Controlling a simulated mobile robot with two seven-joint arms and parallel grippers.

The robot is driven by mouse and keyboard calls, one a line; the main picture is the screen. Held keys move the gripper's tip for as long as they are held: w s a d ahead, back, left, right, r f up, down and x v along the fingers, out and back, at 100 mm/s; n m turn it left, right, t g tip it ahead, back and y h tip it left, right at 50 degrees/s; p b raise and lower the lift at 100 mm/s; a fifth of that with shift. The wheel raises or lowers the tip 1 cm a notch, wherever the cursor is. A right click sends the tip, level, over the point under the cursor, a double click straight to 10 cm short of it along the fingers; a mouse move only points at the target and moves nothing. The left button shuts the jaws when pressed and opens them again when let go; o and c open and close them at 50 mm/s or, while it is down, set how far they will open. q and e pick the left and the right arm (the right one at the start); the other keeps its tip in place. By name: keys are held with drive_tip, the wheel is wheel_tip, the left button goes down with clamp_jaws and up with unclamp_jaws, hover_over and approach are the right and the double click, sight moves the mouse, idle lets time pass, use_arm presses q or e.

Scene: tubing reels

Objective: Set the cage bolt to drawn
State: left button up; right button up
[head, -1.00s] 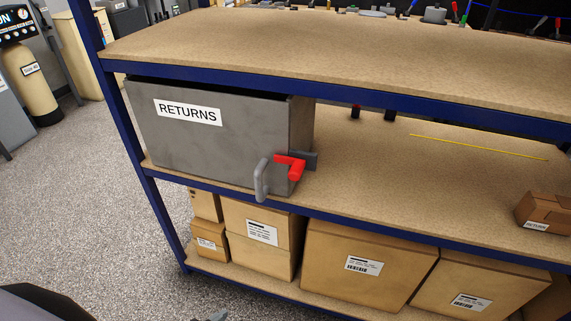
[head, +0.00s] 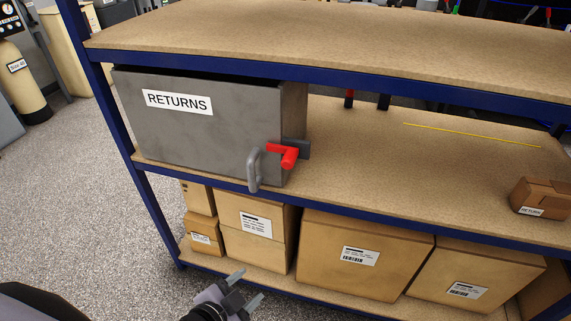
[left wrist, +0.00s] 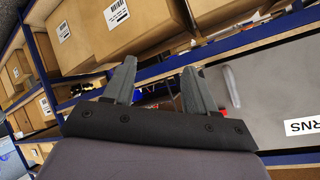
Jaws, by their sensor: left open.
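The grey cage (head: 215,135) labelled RETURNS stands on the middle shelf at left in the head view. Its red bolt (head: 289,157) sits at the front's lower right corner, with its knob bent outward and a grey block (head: 304,148) beside it. A grey pull handle (head: 254,168) is just left of the bolt. My left gripper (head: 252,283) is open and empty, low in front of the shelving, below and apart from the bolt. In the left wrist view its two fingers (left wrist: 160,63) are spread, with the cage (left wrist: 255,105) at right. My right gripper is out of view.
The blue-framed shelf unit has a top board (head: 330,50) above the cage. Cardboard boxes (head: 360,255) fill the bottom shelf near my left gripper. A small carton (head: 540,197) stands at right on the middle shelf, which is mostly clear between it and the cage.

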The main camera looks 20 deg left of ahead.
use_arm(q)
drive_tip(key=w+d+r+m+t+b, duration=0.2)
drive_tip(key=w+r+m+t+b, duration=0.3)
drive_tip(key=w+m, duration=0.7)
drive_tip(key=m+t+y+b, duration=0.1)
drive_tip(key=m+y+b, duration=0.15)
drive_tip(key=m, duration=0.85)
approach(286, 165)
drive_tip(key=w+f, duration=0.1)
drive_tip(key=w, duration=0.3)
drive_tip(key=shift+w+r+m+t, duration=0.3)
drive_tip(key=shift+m, duration=0.1)
drive_tip(key=shift+w, duration=3.4)
